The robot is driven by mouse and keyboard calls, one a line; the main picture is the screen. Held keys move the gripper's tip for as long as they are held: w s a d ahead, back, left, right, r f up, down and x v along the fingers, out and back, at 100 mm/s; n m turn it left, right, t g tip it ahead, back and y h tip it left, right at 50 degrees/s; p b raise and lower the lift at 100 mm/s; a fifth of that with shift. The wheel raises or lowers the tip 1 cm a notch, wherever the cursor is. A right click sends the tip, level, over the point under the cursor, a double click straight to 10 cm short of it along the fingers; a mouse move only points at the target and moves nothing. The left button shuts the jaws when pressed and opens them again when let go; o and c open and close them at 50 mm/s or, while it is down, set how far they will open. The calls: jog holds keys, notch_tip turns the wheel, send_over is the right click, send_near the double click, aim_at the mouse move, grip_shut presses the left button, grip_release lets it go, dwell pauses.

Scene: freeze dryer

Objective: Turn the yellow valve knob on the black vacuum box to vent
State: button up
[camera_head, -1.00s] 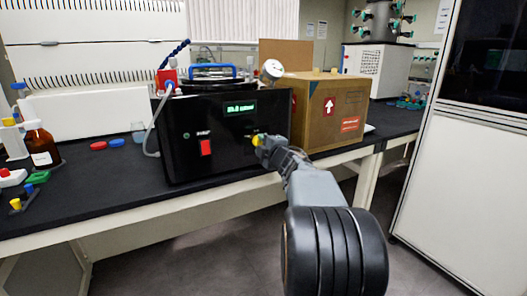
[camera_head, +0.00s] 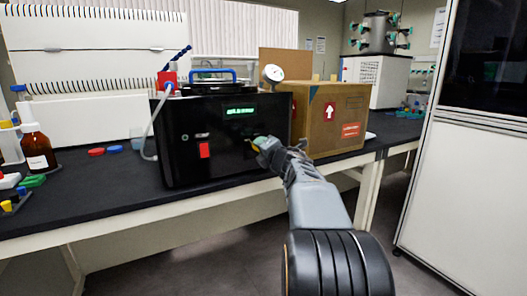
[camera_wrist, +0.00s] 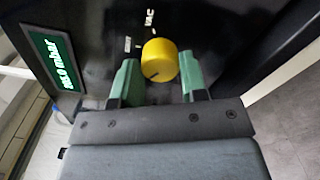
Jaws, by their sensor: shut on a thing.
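The black vacuum box (camera_head: 225,165) stands on the bench, its front facing me. Its yellow knob (camera_wrist: 160,58) shows in the wrist view, with a dark mark on its lower left part. White labels "VAC" and "VENT" sit above and to the left of it. My gripper (camera_wrist: 159,78) is shut on the knob, with one green finger on each side. In the head view my gripper (camera_head: 262,143) is at the box's lower right front, and its fingers mostly hide the knob.
A green display (camera_head: 240,111) and a red switch (camera_head: 204,150) are on the box front. A cardboard box (camera_head: 338,120) with a gauge (camera_head: 273,73) near it stands close on the right. A brown bottle (camera_head: 37,148) is far left.

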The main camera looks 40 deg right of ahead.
dwell(0.5)
jog(key=o, duration=0.9)
jog(key=s+p, duration=0.1)
jog(key=s, duration=0.3)
jog(key=s+a, duration=0.1)
jog(key=s, duration=0.4)
jog(key=s+a+p, duration=0.1)
jog(key=s, duration=0.3)
jog(key=shift+s+p, duration=0.3)
jog(key=shift+s, duration=0.05)
